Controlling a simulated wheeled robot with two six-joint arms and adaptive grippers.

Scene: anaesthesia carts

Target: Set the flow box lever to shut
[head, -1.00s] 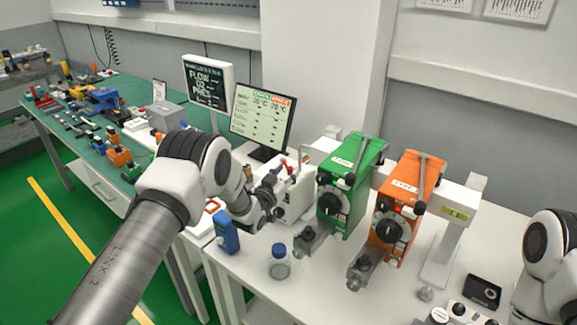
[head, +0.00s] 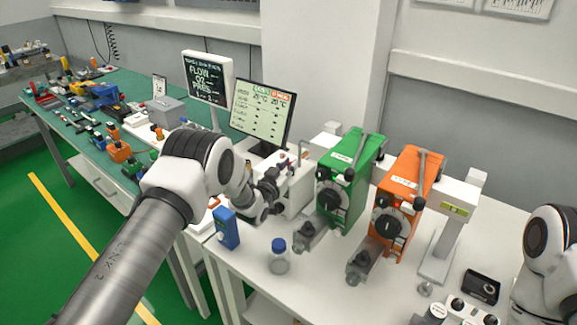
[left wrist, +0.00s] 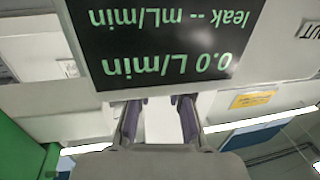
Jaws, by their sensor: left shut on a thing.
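The flow box is a white box (head: 297,196) on the white bench, left of the green vaporizer. My left gripper (head: 277,176) is at its upper left side. In the left wrist view, the two dark purple fingers of my left gripper (left wrist: 159,118) stand either side of a pale piece, which I take to be the lever, and are shut on it. The lever is mostly hidden, so its setting cannot be read. Above the fingers, the flow box display (left wrist: 165,45) reads upside down "0.0 L/min" and "leak -- mL/min". My right gripper is out of view.
A green vaporizer (head: 345,185) and an orange vaporizer (head: 404,200) stand close to the right of the flow box. A blue device (head: 227,228) and a blue-capped bottle (head: 279,257) stand in front. A monitor (head: 262,112) is behind.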

